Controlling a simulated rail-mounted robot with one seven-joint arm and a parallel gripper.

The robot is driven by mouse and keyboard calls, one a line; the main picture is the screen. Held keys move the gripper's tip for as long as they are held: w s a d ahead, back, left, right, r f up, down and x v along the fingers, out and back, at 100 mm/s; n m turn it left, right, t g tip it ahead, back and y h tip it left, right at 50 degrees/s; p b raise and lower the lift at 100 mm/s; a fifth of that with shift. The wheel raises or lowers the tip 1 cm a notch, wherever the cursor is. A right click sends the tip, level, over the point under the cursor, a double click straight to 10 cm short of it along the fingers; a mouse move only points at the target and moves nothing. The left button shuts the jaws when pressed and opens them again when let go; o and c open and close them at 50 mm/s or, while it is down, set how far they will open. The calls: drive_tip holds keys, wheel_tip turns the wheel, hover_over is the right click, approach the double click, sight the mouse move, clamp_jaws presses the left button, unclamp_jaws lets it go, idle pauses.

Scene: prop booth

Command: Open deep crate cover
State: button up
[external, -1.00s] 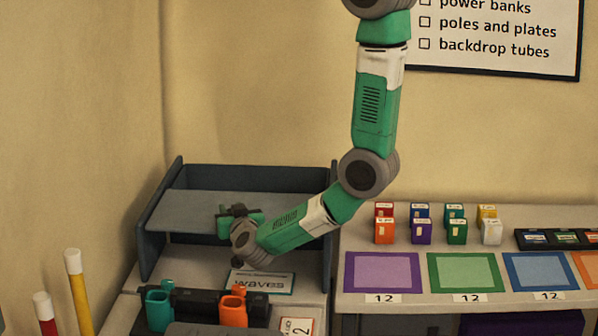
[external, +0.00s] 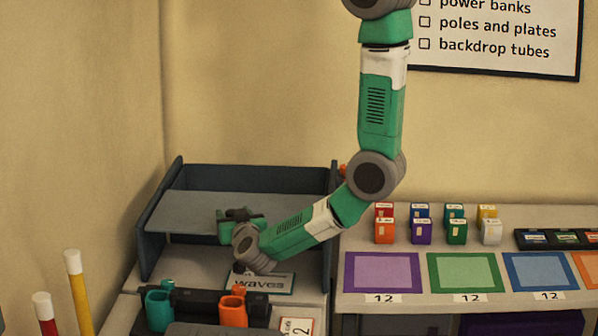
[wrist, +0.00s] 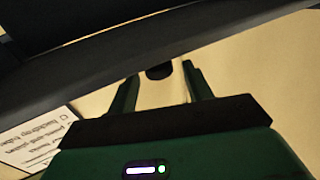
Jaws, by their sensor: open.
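A dark blue-grey open-fronted unit (external: 150,235) with tall side and back walls stands at the left. A flat grey panel (external: 190,205) spans it between the side walls; I cannot tell for certain whether this is the deep crate cover. My gripper (external: 238,214) is in front of the panel, overlapping it in the picture; contact cannot be told. In the wrist view my gripper (wrist: 162,75) has its green fingers apart. A dark bar (wrist: 150,42) crosses beyond them, and a small dark rounded piece (wrist: 160,71) shows between them.
A "waves" sign (external: 265,283) lies below my wrist. Teal (external: 158,312) and orange (external: 232,312) holders stand in front. Yellow (external: 78,290) and red (external: 46,315) poles are at left. Small coloured boxes (external: 421,231) and a purple mat (external: 383,272) lie on the right counter.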

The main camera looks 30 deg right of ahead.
drive_tip(key=v, duration=0.5)
drive_tip(key=shift+s+a, duration=0.1)
drive_tip(key=shift+s, duration=0.2)
